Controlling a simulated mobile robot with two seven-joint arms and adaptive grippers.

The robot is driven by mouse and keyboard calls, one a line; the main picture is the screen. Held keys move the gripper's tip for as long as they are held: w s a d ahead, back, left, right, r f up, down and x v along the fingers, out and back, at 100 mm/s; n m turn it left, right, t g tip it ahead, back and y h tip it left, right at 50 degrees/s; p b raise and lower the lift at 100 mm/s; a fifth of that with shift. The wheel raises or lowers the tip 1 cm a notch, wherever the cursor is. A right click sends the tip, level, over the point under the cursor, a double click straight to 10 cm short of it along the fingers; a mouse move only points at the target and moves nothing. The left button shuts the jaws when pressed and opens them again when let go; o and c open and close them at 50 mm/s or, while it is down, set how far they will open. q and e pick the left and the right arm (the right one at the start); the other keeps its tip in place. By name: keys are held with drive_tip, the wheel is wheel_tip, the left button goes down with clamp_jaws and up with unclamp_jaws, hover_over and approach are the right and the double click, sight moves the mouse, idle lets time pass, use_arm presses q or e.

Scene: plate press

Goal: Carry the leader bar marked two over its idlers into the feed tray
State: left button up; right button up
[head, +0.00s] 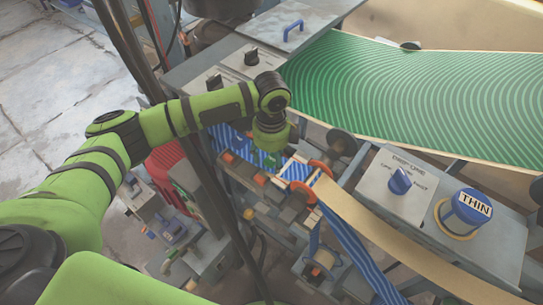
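My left arm comes in from the left, and its gripper (270,158) points down over the machine, at the blue striped web (250,148). The wrist hides the fingers, so I cannot tell whether they are open or shut, or hold anything. A pale bar-like piece (296,170) lies just right of the gripper, between orange-red rings (303,193). I can read no number two on it, so I cannot tell whether it is the leader bar. I cannot make out which part is the feed tray. My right gripper is out of view.
A green patterned sheet (420,100) spans the upper right. A grey panel with a blue knob (400,181) and a blue cap marked THIN (468,207) stands at right. A tan band (400,245) runs to lower right.

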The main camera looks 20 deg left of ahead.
sight(271, 159)
use_arm(q)
drive_tip(key=shift+r, duration=0.25)
wheel_tip(271, 159, up, 6)
drive_tip(key=shift+r, duration=0.1)
drive_tip(key=shift+s+r, duration=0.1)
drive_tip(key=shift+r, duration=0.4)
